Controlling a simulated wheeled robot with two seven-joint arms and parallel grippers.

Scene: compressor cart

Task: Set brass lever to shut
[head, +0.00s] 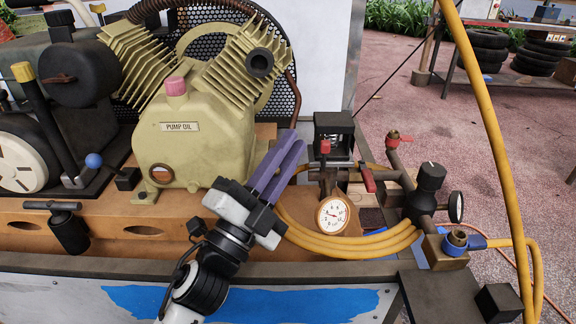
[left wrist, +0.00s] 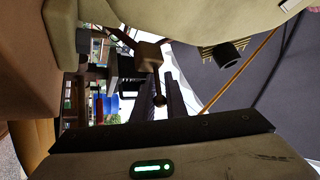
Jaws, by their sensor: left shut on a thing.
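My left gripper (head: 294,142) reaches in from the lower left, its two purple fingers nearly together just right of the yellow-green pump (head: 205,140). In the left wrist view, a small brownish valve block (left wrist: 148,57) carries a short lever with a round knob, which looks like the brass lever (left wrist: 158,98); it lies at the dark purple fingers (left wrist: 178,100). The gripper is shut on it, though the exact contact is hard to see. In the head view the fingers and pump hide the lever. My right gripper is out of view.
A pressure gauge (head: 333,214), coiled yellow hose (head: 345,246) and a red-handled valve (head: 367,178) crowd the space right of the gripper. A black regulator knob (head: 432,177) stands farther right. A blue-knobbed lever (head: 94,161) is left of the pump.

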